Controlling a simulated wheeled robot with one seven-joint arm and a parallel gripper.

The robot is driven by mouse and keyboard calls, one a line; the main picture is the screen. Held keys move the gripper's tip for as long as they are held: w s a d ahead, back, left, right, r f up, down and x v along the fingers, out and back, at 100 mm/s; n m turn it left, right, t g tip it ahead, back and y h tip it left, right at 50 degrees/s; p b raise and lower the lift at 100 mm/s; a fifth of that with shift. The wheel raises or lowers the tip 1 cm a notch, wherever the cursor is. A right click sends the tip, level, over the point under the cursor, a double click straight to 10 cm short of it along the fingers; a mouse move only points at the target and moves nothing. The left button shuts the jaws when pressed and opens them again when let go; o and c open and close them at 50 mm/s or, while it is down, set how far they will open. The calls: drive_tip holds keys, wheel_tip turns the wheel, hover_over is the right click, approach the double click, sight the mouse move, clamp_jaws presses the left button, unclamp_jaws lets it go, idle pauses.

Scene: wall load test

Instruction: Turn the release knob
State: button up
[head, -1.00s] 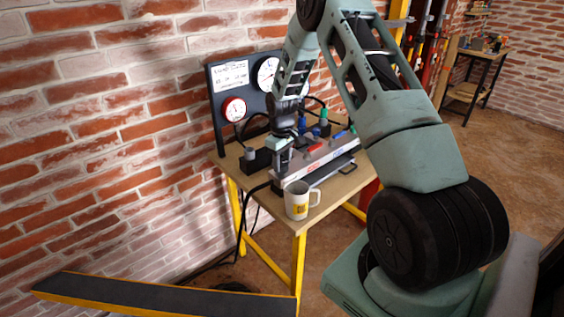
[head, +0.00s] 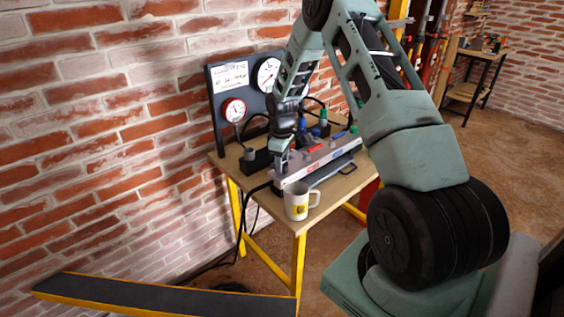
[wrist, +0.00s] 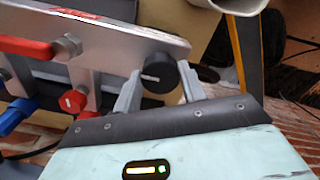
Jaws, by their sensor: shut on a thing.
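The release knob (wrist: 158,75) is a round black knob with a pale line on its face, at the end of the grey metal panel (wrist: 110,35). My gripper (wrist: 158,88) has one grey finger on each side of the knob and is shut on it. In the head view my gripper (head: 281,164) reaches down at the near-left end of the panel unit (head: 325,163) on the table; the knob is too small and hidden to make out there.
A white mug (head: 296,204) stands at the table's near corner, close to my gripper. Red (wrist: 25,47) and blue valve handles are beside the knob. A dark board with dials (head: 233,110) stands behind, against the brick wall. Cables hang at the table's left.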

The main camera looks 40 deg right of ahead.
drive_tip(key=o, duration=1)
drive_tip(key=shift+r, duration=0.1)
wheel_tip(320, 180, up, 17)
drive_tip(key=shift+a+r+b, duration=0.1)
drive_tip(key=shift+b, duration=1.05)
drive_tip(key=shift+a, duration=0.1)
drive_tip(key=s+a+r+n, duration=0.1)
drive_tip(key=s+a, duration=0.3)
drive_tip(key=a, duration=1)
drive_tip(key=s+a+r+n, duration=0.1)
drive_tip(key=s+a, duration=0.3)
drive_tip(key=a, duration=1)
drive_tip(key=shift+n+y, duration=0.3)
drive_tip(key=shift+y, duration=0.1)
drive_tip(key=s+a, duration=0.4)
drive_tip(key=s, duration=0.3)
drive_tip(key=s+a+f, duration=0.1)
drive_tip(key=s+a, duration=0.2)
drive_tip(key=s, duration=0.5)
drive_tip(key=s+a, duration=0.4)
drive_tip(key=s, duration=0.4)
drive_tip(key=shift+s+a+f, duration=0.15)
drive_tip(key=shift+a+f, duration=0.15)
drive_tip(key=shift+f, duration=0.05)
